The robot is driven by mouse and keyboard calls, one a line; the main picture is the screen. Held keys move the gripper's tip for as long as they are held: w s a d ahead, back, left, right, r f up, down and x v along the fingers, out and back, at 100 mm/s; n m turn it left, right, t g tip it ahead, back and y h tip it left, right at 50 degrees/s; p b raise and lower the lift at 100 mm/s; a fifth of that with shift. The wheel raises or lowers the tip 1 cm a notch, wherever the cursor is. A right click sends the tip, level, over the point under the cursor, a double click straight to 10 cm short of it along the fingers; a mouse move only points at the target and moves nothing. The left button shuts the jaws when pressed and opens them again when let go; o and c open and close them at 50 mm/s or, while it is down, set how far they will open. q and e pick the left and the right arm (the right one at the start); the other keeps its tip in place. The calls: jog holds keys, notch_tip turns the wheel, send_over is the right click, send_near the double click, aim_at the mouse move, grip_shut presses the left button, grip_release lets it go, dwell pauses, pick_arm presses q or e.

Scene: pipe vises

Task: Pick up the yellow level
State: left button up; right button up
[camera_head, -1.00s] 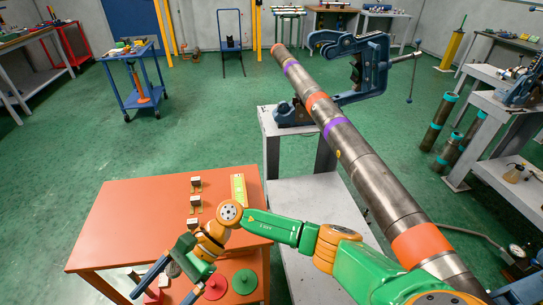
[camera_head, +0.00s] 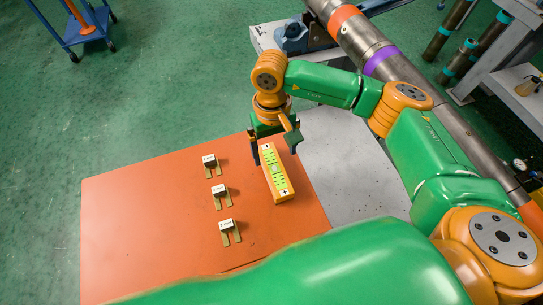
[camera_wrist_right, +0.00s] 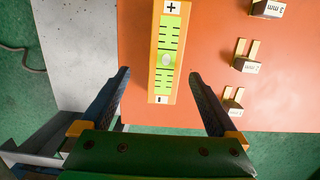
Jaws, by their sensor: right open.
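The yellow level (camera_head: 275,178) lies on the orange table (camera_head: 140,220) near its right edge, with green-yellow faces and plus and minus marks at its ends. It also shows in the right wrist view (camera_wrist_right: 165,55). My right gripper (camera_head: 273,148) is at the level's far, minus-marked end, fingers pointing down. In the right wrist view the gripper (camera_wrist_right: 158,80) is open, with one finger on each side of the level's line and a gap to each. Nothing is held. My left gripper is out of view.
Several small labelled blocks with brass prongs (camera_head: 220,192) stand in a row left of the level. A grey surface (camera_head: 355,165) adjoins the table on the right. A long banded pipe (camera_head: 365,45) crosses at the upper right. The table's left part is clear.

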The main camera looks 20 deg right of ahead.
aim_at(274, 168)
jog(key=shift+s+a+f+p, duration=0.2)
jog(key=shift+s+f+p, duration=0.85)
jog(key=shift+s, duration=0.1)
notch_tip(274, 168, down, 3)
jog(key=shift+w+a+r, duration=0.1)
jog(key=shift+w, duration=0.15)
jog(key=shift+f, duration=0.2)
jog(key=shift+r, duration=0.1)
jog(key=c, duration=1)
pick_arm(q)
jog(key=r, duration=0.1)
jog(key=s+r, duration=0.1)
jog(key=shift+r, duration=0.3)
pick_arm(e)
grip_shut()
